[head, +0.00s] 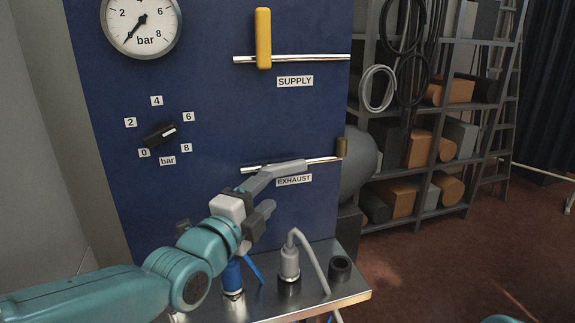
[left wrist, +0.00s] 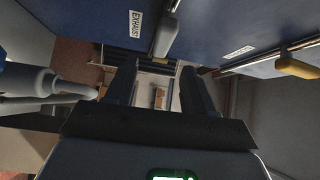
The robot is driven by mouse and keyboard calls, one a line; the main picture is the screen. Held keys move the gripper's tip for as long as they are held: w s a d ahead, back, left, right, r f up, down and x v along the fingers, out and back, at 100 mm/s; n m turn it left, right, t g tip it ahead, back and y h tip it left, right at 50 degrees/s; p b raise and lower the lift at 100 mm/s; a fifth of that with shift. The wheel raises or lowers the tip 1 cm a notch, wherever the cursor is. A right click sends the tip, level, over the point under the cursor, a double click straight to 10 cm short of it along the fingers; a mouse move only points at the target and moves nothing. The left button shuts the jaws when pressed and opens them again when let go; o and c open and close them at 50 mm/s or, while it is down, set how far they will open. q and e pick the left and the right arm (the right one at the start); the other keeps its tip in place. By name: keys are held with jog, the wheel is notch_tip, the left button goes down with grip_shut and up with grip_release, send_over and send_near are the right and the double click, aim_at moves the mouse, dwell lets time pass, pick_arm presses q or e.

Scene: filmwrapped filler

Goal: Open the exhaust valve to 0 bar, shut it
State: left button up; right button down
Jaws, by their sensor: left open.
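On the blue panel, the grey exhaust handle (head: 291,168) lies nearly in line with its horizontal pipe, above the EXHAUST label. It also shows in the left wrist view (left wrist: 167,37), past the fingertips. My left gripper (head: 268,191) is open just in front of this handle. Its upper finger overlaps the handle's left part in the head view, so I cannot tell whether they touch. The yellow supply handle (head: 263,38) stands upright, across its pipe. The pressure gauge (head: 141,22) has its needle at the lower left, near the bottom of the scale. My right gripper is not in view.
A black knob (head: 159,135) has its white mark towards the right, near 6. A metal shelf (head: 260,314) below carries a blue-sleeved fitting (head: 232,275), a grey hose plug (head: 290,264) and a black socket (head: 340,268). Storage racks (head: 441,115) stand at the right.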

aim_at(287, 172)
pick_arm(q)
jog(key=p+x, duration=0.2)
jog(key=x, duration=0.6)
jog(key=shift+w+d+r, duration=0.15)
jog(key=shift+d, duration=0.05)
jog(key=shift+w+d+p, duration=0.15)
jog(key=shift+w+p, duration=0.1)
jog(key=shift+p, duration=0.05)
jog(key=shift+d+r, duration=0.1)
jog(key=shift+r, duration=0.05)
jog(key=shift+w, duration=0.2)
grip_shut()
